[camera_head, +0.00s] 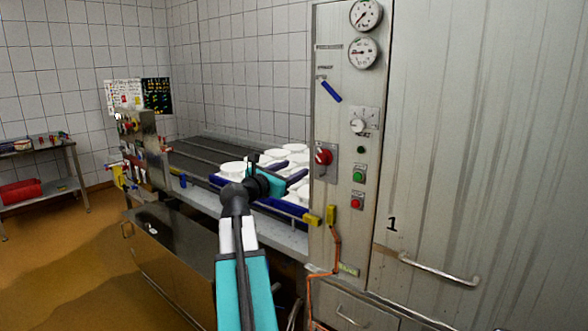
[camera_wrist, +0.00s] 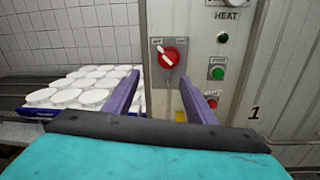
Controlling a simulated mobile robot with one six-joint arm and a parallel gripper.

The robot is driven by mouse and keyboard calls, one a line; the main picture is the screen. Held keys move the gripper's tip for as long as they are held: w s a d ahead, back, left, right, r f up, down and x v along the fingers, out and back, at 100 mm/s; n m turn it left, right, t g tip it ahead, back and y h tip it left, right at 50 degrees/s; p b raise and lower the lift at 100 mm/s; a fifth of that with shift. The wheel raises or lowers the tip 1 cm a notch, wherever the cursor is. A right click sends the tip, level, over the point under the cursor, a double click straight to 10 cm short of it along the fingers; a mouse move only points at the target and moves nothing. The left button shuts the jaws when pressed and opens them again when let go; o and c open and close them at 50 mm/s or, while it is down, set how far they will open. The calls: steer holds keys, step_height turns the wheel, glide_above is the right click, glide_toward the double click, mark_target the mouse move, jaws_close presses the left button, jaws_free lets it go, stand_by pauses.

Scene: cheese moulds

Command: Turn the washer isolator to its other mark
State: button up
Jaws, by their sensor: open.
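The washer isolator is a red rotary knob (camera_head: 323,157) on a grey plate on the steel control panel. My gripper (camera_head: 295,172) is open and empty, in front of and to the left of the panel. In the wrist view its two purple fingers (camera_wrist: 165,97) stand apart, with the knob beyond and above them, not touched. Nothing hides the knob.
A blue tray (camera_head: 222,182) of white moulds sits on the conveyor left of the panel. Below the knob's level are a green button (camera_head: 358,176) and a red button (camera_head: 357,201). A blue lever (camera_head: 331,91) and gauges (camera_head: 364,53) are above. Yellow blocks (camera_head: 313,220) jut out lower down.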

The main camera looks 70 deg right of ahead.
steer(key=shift+w+a+p, duration=0.25)
steer(key=shift+a+p, duration=0.1)
steer(key=shift+a, duration=0.8)
steer(key=shift+w+a+p, duration=0.25)
steer(key=shift+a+p, duration=0.05)
steer(key=shift+a, duration=0.85)
steer(key=shift+p, duration=0.35)
steer(key=shift+a, duration=0.1)
steer(key=w+a+b, duration=0.2)
steer(key=a+b, duration=0.5)
steer(key=a, duration=0.6)
steer(key=shift+w+a, duration=0.2)
steer(key=shift+w, duration=0.15)
